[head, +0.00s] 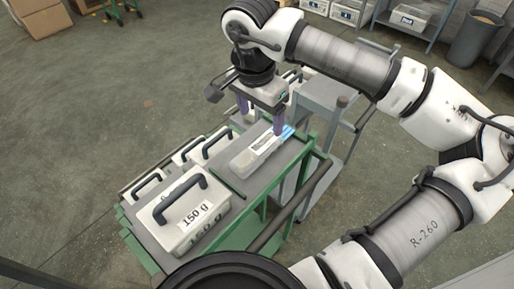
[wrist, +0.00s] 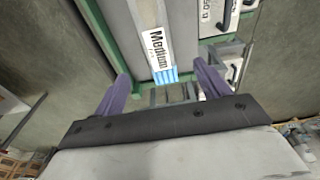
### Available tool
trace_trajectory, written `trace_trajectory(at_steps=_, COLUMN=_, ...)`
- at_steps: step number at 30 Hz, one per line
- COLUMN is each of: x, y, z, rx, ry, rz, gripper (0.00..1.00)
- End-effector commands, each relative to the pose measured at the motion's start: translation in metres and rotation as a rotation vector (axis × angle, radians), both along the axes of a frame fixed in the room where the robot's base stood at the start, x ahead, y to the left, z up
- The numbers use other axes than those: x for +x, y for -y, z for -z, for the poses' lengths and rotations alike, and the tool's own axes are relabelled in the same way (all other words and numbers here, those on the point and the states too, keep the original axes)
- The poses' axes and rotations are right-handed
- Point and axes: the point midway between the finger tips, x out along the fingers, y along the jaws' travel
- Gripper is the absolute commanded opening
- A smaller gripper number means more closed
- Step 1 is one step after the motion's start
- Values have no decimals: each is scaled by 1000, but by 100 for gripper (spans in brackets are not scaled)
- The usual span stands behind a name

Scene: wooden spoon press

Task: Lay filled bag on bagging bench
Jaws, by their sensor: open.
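A pale, flat pack with a white label and blue stripes at one end, which looks like the filled bag (head: 254,155), lies on the grey top of a green-framed bench (head: 233,187). In the wrist view its label (wrist: 158,48) reads "Medium", and the blue end points toward my gripper. My gripper (head: 260,120) is open above the blue end, with its two purple fingers apart. In the wrist view the fingers (wrist: 161,72) show either side of the blue end. Nothing is held. I cannot tell the height gap between fingertips and bag.
A lidded box labelled 150 g (head: 178,216) with a black handle stands at the bench's near left. Several similar handled boxes line the far-left side. A grey cart (head: 325,95) stands behind. A dark bin (head: 475,38) is at the back right. Floor at left is clear.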

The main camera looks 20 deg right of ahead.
Motion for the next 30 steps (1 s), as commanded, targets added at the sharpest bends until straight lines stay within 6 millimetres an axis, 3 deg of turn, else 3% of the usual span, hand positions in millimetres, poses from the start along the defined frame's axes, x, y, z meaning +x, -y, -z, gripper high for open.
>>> trace_trajectory(at_steps=3, x=1, y=2, z=19, rx=3, ry=-2, rz=0, gripper=75)
trace_trajectory(at_steps=11, x=1, y=3, z=38, rx=2, ry=0, rz=-1, gripper=75)
trace_trajectory(at_steps=21, x=0, y=6, z=83, rx=2, ry=-1, rz=-1, gripper=75)
trace_trajectory(at_steps=29, x=0, y=7, z=86, rx=0, ry=1, rz=-1, gripper=75)
trace_trajectory(at_steps=30, x=0, y=7, z=86, rx=0, ry=1, rz=-1, gripper=69)
